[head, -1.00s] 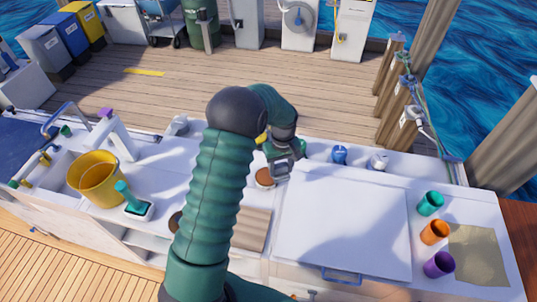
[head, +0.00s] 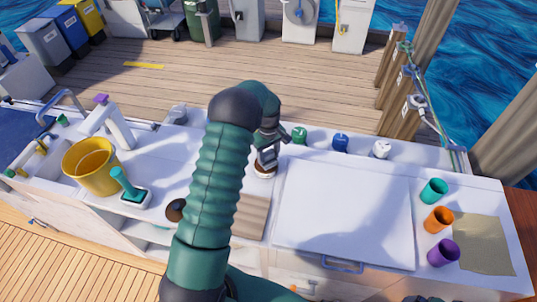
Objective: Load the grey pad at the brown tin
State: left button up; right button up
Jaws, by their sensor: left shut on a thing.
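The brown tin (head: 263,173) is a small round tin on the white counter, just left of the large white lid. My left gripper (head: 267,160) points down right over the tin and covers part of it. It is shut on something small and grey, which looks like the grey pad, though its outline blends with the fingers. I cannot tell whether the pad touches the tin's contents. My right gripper is out of view.
Green (head: 299,135), blue (head: 341,143) and white (head: 381,149) jars stand behind the white lid (head: 345,215). Several coloured cups stand at right. A yellow bucket (head: 92,166) and a teal-handled brush (head: 128,187) are at left.

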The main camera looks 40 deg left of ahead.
pick_arm(q)
jog(key=shift+a+f, duration=0.25)
jog(key=shift+a, duration=0.55)
jog(key=shift+d+r, duration=0.1)
jog(key=shift+d, duration=0.45)
jog(key=shift+a+f, duration=0.4)
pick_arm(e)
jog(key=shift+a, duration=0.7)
pick_arm(q)
jog(key=shift+d+r, duration=0.15)
jog(key=shift+d, duration=0.15)
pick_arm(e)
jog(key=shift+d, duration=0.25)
pick_arm(q)
jog(key=shift+a, duration=0.2)
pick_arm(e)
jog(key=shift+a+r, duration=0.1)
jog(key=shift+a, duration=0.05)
pick_arm(q)
jog(key=shift+s+d+f, duration=0.1)
jog(key=shift+d+f, duration=0.05)
jog(key=shift+f, duration=0.1)
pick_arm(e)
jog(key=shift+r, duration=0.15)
pick_arm(q)
jog(key=shift+r, duration=0.1)
